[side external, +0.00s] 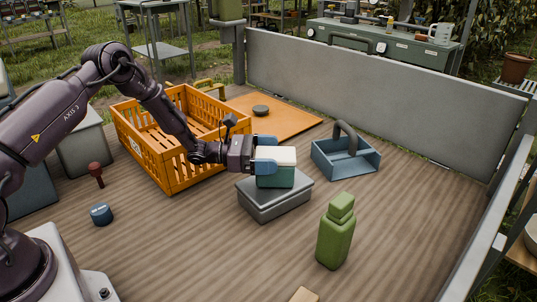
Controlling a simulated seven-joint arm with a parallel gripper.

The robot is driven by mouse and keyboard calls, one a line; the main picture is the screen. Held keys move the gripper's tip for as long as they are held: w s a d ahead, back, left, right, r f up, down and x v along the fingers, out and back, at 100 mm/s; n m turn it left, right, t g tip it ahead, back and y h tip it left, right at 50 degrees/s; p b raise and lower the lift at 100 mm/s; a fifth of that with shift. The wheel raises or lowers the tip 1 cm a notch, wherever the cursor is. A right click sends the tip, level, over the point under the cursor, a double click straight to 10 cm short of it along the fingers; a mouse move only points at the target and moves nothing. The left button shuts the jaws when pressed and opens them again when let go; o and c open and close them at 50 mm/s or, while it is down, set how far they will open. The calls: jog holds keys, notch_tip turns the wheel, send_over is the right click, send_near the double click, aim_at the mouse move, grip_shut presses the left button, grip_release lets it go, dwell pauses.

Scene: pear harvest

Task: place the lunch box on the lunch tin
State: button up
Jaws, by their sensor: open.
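The lunch box (277,181), green with a pale cream lid, sits upright on the lid of the grey lunch tin (272,208). The tin stands on the wooden deck near the middle of the side external view. My gripper (266,156) reaches in level from the left, its blue fingers at the left end of the lunch box. The fingers are open; I cannot tell whether either one touches the box. The lunch box hides part of the tin's lid.
An orange crate (172,174) stands behind my arm, beside an orange board with a dark round object (260,110). A blue caddy (347,161) is right of the tin. A green bottle (335,240) stands front right. A blue round container (101,214) is at left.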

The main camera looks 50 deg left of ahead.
jog(key=v, duration=0.2)
jog(key=shift+s+a, duration=0.2)
jog(key=shift+a, duration=0.1)
notch_tip(320, 180, up, 6)
jog(key=shift+s+f, duration=0.1)
jog(key=shift+s, duration=0.05)
jog(key=shift+r, duration=0.65)
jog(key=shift+d+r, duration=0.1)
jog(key=shift+r, duration=0.05)
jog(key=s+d+r+m+g+y, duration=0.1)
jog(key=s+d+r+m+g, duration=0.4)
jog(key=s+m, duration=0.2)
jog(key=s+d+r+m+g+y, duration=0.2)
jog(key=s+d+r+m+g, duration=0.3)
jog(key=s+m, duration=0.25)
jog(key=s+a+r+m+t+y, duration=0.1)
jog(key=s+a+r+m+y, duration=0.1)
jog(key=s+m+y, duration=0.3)
jog(key=s+a+r+m+t+y, duration=0.1)
jog(key=s+a+r+m+y, duration=0.2)
jog(key=s+m, duration=0.4)
jog(key=s+a+y, duration=0.1)
jog(key=s, duration=0.4)
jog(key=shift+t+y, duration=0.4)
